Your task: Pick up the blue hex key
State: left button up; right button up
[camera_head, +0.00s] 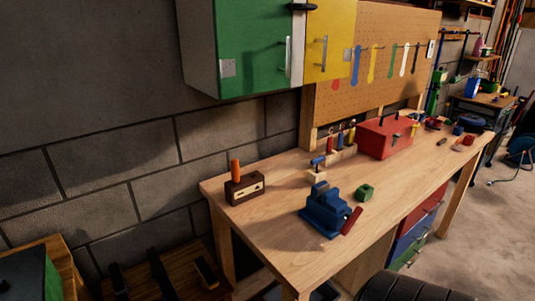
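I cannot pick out the blue hex key for certain. A small blue-topped tool (318,161) stands at a light wooden block (317,174) on the workbench, left of the tool holder. A blue tool (356,66) also hangs on the pegboard among other coloured tools. Both are too small to identify surely. Neither of my grippers shows in the head view.
The wooden workbench (275,220) carries a blue vise (325,213), a green block (365,193), a red toolbox (385,138) and a dark box with an orange handle (245,188). Green and yellow cabinets (250,50) hang above. A tire (405,286) lies in front.

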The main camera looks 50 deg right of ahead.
aim_at(314, 162)
jog(key=l+z, duration=0.1)
jog(key=z, duration=1.9)
jog(key=i+l+u, duration=0.15)
jog(key=u, duration=0.15)
